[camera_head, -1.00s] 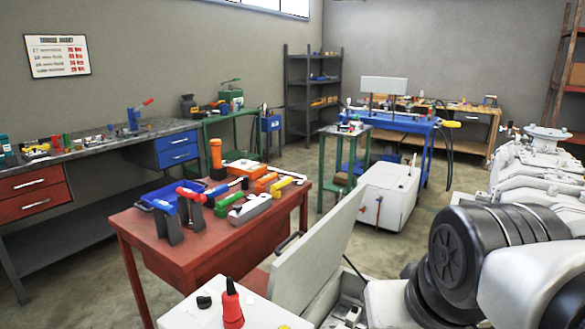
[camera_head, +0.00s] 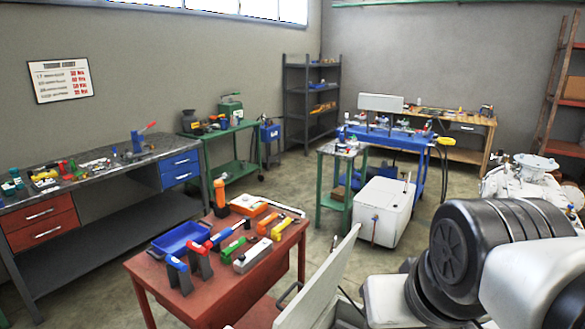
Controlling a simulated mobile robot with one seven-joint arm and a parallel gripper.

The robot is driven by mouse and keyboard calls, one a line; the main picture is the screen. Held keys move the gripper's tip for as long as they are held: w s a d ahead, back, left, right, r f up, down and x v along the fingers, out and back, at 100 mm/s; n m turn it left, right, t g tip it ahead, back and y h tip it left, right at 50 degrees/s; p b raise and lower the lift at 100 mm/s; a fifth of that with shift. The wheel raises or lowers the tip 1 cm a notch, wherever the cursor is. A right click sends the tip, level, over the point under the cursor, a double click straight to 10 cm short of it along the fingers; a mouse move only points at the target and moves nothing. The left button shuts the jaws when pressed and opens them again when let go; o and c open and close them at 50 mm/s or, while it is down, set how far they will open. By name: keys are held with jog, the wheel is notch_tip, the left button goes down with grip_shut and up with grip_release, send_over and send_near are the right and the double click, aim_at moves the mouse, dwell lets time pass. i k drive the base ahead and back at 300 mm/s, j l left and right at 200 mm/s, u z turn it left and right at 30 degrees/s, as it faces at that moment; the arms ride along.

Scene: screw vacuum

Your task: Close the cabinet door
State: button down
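The cabinet door (camera_head: 318,285) is a pale grey-white panel at the bottom centre, seen nearly edge-on and standing open. A dark curved handle (camera_head: 289,294) shows at its left side. The lower part of the door and most of the cabinet body are cut off by the frame's bottom edge. My arm, with thick black and white links, fills the lower right, to the right of the door. My gripper is not in view, so its relation to the door cannot be seen.
A red table (camera_head: 215,303) with tools and a blue tray (camera_head: 180,238) stands left of the door. A white wheeled box (camera_head: 384,212) and a green stand (camera_head: 334,198) are beyond it. A long workbench (camera_head: 110,182) lines the left wall. Bare floor lies between.

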aim_at(305, 309)
jog(key=j+z, duration=0.15)
jog(key=j, duration=0.25)
jog(key=j+z, duration=0.15)
jog(key=j, duration=0.3)
jog(key=k+j+z, duration=0.15)
jog(key=j, duration=0.25)
jog(key=j+z, duration=0.15)
jog(key=j, duration=0.25)
jog(key=k+j+z, duration=0.15)
jog(key=j, duration=0.25)
jog(key=j+z, duration=0.15)
jog(key=j, duration=0.25)
jog(key=k+j+z, duration=0.15)
jog(key=j, duration=0.2)
jog(key=i+j+u, duration=0.15)
jog(key=j+u, duration=0.2)
jog(key=i+j+u, duration=0.35)
jog(key=u, duration=0.2)
